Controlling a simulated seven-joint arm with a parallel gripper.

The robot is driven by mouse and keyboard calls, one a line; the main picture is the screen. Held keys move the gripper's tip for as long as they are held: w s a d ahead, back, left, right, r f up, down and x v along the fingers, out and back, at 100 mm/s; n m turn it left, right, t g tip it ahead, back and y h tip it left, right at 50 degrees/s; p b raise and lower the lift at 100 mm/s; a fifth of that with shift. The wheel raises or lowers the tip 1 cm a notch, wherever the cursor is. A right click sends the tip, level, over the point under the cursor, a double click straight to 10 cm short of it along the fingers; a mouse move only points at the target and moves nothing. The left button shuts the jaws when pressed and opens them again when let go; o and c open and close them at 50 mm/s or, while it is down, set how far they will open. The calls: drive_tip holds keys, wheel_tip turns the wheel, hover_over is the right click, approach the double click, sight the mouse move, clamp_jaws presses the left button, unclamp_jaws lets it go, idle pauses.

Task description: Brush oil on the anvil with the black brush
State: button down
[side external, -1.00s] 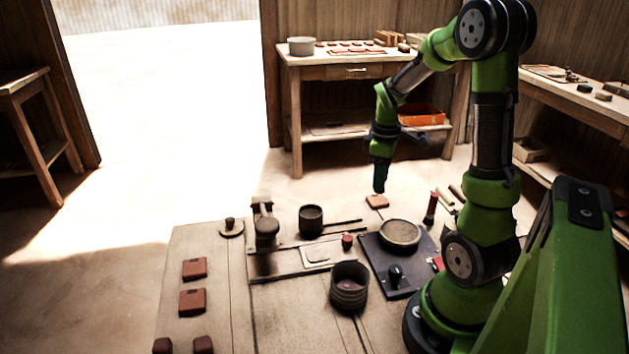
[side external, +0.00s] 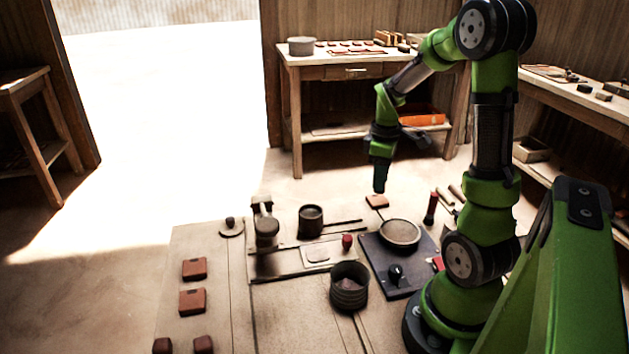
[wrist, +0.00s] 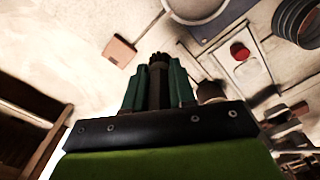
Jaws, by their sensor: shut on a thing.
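My gripper (side external: 380,188) hangs fingers down at the far edge of the work table, just above a flat brown tile (side external: 377,201). In the wrist view my gripper (wrist: 158,82) is shut on a dark brush-like thing, the black brush (wrist: 158,72), between its green fingers. The brush cannot be made out in the side view. A pale plate (side external: 317,254) in a long frame lies mid-table, and it also shows in the wrist view (wrist: 246,73). I cannot tell for sure which part is the anvil. A small red piece (side external: 347,241) is at the plate's right end.
A dark board (side external: 388,292) carries a round pan (side external: 400,234) and a black knob (side external: 396,273). A ribbed pot (side external: 349,288) stands in front and a dark cup (side external: 311,219) behind. A hammer-like piece (side external: 266,226) stands at the frame's left end. Red tiles (side external: 193,301) lie left.

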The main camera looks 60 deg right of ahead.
drive_tip(key=w+a+r, duration=0.2)
drive_tip(key=w+a, duration=1)
drive_tip(key=w, duration=0.1)
drive_tip(key=shift+s+d+f, duration=0.1)
drive_tip(key=shift+s+f, duration=0.05)
drive_tip(key=shift+f, duration=1.3)
drive_tip(key=shift+s+d+f, duration=0.1)
drive_tip(key=shift+s+f, duration=0.05)
drive_tip(key=shift+f, duration=1.25)
drive_tip(key=shift+f, duration=0.65)
wheel_tip(320, 180, up, 7)
drive_tip(key=shift+r, duration=0.1)
idle(0.6)
